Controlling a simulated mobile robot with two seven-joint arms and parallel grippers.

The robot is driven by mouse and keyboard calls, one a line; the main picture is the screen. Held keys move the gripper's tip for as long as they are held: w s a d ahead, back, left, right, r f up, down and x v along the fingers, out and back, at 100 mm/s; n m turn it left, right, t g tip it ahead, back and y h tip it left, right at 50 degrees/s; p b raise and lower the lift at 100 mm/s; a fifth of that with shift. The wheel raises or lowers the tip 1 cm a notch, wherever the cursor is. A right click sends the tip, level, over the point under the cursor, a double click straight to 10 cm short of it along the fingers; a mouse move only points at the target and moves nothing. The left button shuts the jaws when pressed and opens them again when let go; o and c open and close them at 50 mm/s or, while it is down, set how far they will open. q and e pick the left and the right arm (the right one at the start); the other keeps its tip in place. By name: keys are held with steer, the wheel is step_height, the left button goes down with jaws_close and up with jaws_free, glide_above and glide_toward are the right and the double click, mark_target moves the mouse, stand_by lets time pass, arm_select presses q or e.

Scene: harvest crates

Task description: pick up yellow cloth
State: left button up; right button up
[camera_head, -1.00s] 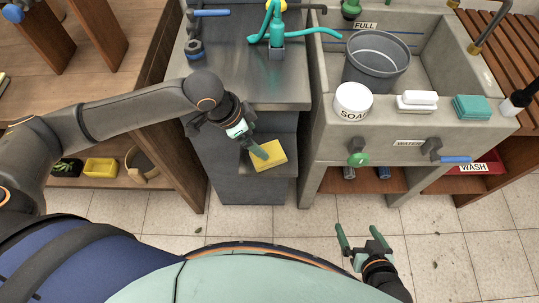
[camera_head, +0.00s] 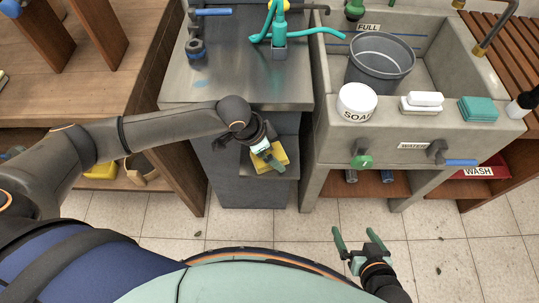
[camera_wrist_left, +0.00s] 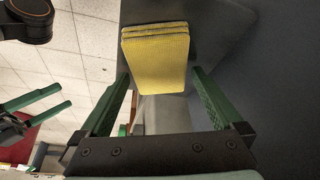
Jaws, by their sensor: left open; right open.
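The yellow cloth (camera_head: 280,152) is a folded pad on a grey shelf (camera_head: 288,172) under the metal counter. My left gripper (camera_head: 272,164) is in front of it and hides part of it in the head view. In the left wrist view the cloth (camera_wrist_left: 156,58) lies ahead, between the lines of the two green fingers. The left gripper (camera_wrist_left: 160,85) is open, with nothing between its fingers that I can make out as gripped. My right gripper (camera_head: 355,240) is open and empty above the floor tiles, well away from the cloth.
The metal counter (camera_head: 225,85) overhangs the shelf. The concrete sink (camera_head: 325,130) stands to the right, with a grey bucket (camera_head: 380,65) and a soap tub (camera_head: 357,102). A wooden bench (camera_head: 175,165) stands to the left.

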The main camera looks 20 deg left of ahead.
arm_select(q)
steer(key=shift+f+p, duration=0.25)
steer(key=shift+p, duration=0.05)
stand_by(0.4)
steer(key=shift+c, duration=0.2)
steer(key=c, duration=1.3)
